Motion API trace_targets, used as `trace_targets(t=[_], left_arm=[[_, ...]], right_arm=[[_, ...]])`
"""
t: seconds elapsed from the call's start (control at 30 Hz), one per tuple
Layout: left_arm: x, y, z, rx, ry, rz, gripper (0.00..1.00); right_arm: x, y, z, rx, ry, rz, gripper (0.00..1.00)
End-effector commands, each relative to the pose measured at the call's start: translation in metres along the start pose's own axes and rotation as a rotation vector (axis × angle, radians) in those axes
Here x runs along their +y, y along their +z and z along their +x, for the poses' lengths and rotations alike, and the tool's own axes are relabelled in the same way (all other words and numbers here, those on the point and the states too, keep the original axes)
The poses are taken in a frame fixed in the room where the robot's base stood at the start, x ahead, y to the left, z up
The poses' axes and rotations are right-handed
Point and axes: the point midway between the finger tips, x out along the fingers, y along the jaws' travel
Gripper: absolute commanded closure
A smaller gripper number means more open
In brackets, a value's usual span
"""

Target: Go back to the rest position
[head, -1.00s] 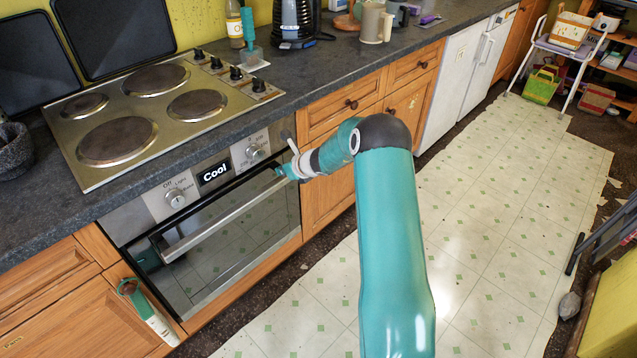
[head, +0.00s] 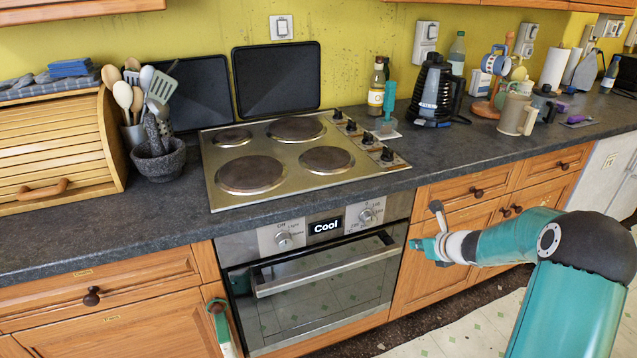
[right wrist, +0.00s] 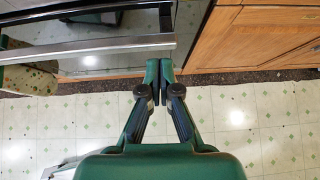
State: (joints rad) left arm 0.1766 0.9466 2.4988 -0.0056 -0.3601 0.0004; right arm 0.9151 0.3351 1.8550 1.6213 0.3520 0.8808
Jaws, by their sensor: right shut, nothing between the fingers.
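My right arm comes in from the lower right in the head view. Its gripper (head: 415,244) is in front of the oven's right edge, near the wooden cabinet. In the right wrist view the right gripper (right wrist: 159,72) has its two fingers together with nothing between them. It points toward the gap between the oven door and the cabinet, above the floor. I cannot tell whether it touches anything. My left gripper does not show in the head view.
The oven (head: 325,285) is closed, with a bar handle (head: 330,268) and a display reading "Cool". The hob (head: 228,170) above is empty. A bread bin (head: 60,150), mortar (head: 158,160), kettle (head: 432,92) and mug (head: 516,115) stand on the counter.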

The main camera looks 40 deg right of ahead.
Motion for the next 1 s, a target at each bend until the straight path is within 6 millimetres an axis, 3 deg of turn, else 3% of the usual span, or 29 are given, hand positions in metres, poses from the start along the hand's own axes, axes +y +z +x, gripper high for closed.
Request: trace_targets(t=[0.17, 0.27, 0.37, 0.47, 0.6, 0.67, 0.8, 0.9, 1.0], left_arm=[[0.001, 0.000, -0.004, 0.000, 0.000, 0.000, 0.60], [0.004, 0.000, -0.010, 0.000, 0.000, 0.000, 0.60], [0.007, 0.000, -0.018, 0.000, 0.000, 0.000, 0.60], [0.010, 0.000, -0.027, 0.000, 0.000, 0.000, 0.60], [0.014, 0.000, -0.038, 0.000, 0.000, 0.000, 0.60], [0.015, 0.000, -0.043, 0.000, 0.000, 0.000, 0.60], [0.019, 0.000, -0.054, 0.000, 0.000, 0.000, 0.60], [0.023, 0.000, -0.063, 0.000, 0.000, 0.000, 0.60], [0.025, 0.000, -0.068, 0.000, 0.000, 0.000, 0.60]], right_arm=[[0.014, 0.009, 0.003, -0.006, 0.023, -0.014, 1.00], [0.045, 0.018, 0.014, -0.002, 0.081, -0.034, 1.00], [0.099, 0.016, 0.031, 0.028, 0.180, -0.060, 1.00], [0.166, -0.006, 0.042, 0.096, 0.308, -0.133, 1.00], [0.259, -0.063, 0.039, 0.231, 0.497, -0.350, 1.00], [0.294, -0.092, 0.030, 0.286, 0.582, -0.484, 1.00], [0.359, -0.171, -0.007, 0.382, 0.804, -0.900, 1.00], [0.389, -0.231, -0.048, 0.384, 1.003, -1.309, 1.00], [0.400, -0.277, -0.082, 0.278, 1.193, -1.734, 1.00]])
